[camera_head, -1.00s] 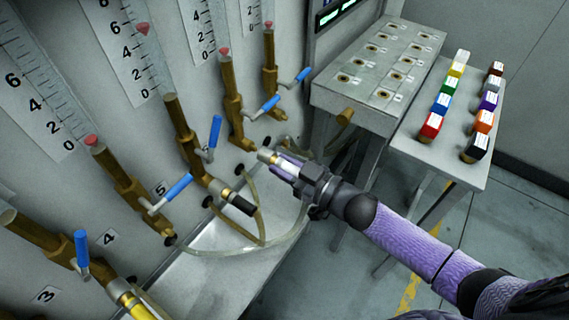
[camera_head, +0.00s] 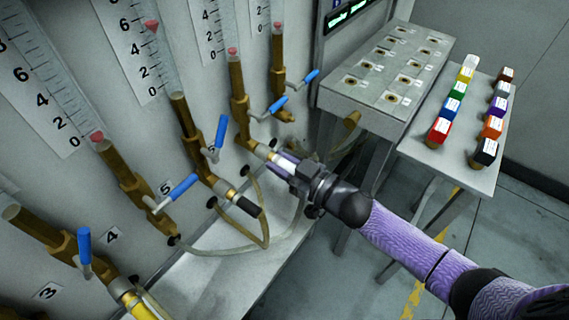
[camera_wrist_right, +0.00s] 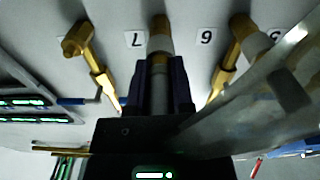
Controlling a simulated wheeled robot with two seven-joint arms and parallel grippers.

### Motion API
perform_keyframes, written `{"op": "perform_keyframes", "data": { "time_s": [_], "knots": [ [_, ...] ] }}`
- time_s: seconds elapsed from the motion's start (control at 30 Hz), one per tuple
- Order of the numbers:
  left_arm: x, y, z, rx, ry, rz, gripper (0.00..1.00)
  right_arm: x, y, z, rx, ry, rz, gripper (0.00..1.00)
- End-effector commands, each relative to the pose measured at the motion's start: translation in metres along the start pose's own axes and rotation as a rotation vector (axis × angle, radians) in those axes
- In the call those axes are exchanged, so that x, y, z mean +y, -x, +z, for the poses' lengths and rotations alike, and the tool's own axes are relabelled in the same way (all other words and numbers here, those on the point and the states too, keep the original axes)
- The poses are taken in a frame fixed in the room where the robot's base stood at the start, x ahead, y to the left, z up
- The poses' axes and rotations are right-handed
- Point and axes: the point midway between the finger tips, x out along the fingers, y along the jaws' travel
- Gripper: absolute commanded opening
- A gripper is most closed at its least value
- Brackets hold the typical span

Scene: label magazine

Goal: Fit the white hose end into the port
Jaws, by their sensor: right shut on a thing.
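My right gripper (camera_head: 283,160) is shut on the white hose end (camera_head: 287,163), beside the gauge wall. In the right wrist view the dark fingers (camera_wrist_right: 160,85) grip the pale hose end (camera_wrist_right: 158,92) from both sides. Its brass tip points at the brass port (camera_head: 256,148) under a blue-handled valve. The hose end and port line up closely and seem to meet; I cannot tell how deep the tip sits. The port also shows in the wrist view (camera_wrist_right: 159,22), between labels 7 and 6. My left gripper is not in view.
A neighbouring port holds a black-ended fitting (camera_head: 247,206). Blue valve handles (camera_head: 220,131) stick out from the wall. A clear hose (camera_head: 240,245) loops over the pale ledge (camera_head: 225,280). A grey socket box (camera_head: 350,98) and a table of coloured blocks (camera_head: 485,180) stand to the right.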

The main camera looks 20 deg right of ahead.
Motion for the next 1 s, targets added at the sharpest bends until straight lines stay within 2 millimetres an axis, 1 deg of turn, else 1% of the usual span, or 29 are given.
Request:
{"op": "perform_keyframes", "data": {
  "time_s": [0.1, 0.13, 0.3, 0.53, 0.63, 0.77, 0.9, 1.0],
  "knots": [
    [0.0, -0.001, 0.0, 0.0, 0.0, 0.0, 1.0, 0.0, -0.003, -0.001, 0.002, 0.001, 0.0, 0.0],
    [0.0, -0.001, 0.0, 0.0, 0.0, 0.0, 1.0, 0.0, -0.003, -0.001, 0.001, 0.001, 0.0, 0.35],
    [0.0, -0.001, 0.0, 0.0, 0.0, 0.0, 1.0, 0.0, -0.003, -0.001, 0.001, 0.001, 0.0, 0.7],
    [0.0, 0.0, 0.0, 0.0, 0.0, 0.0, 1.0, 0.0, -0.002, 0.0, -0.001, 0.0, 0.0, 0.7],
    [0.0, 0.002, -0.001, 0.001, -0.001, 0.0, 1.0, 0.0, 0.006, 0.0, -0.003, 0.0, 0.0, 0.7],
    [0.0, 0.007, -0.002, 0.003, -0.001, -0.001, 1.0, 0.0, 0.032, -0.001, -0.005, -0.001, 0.001, 0.7],
    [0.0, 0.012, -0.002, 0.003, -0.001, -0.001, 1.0, 0.0, 0.065, 0.0, -0.005, 0.0, 0.0, 0.7],
    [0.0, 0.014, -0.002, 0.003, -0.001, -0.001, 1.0, 0.0, 0.083, 0.0, -0.003, -0.001, 0.0, 0.7]
  ]
}}
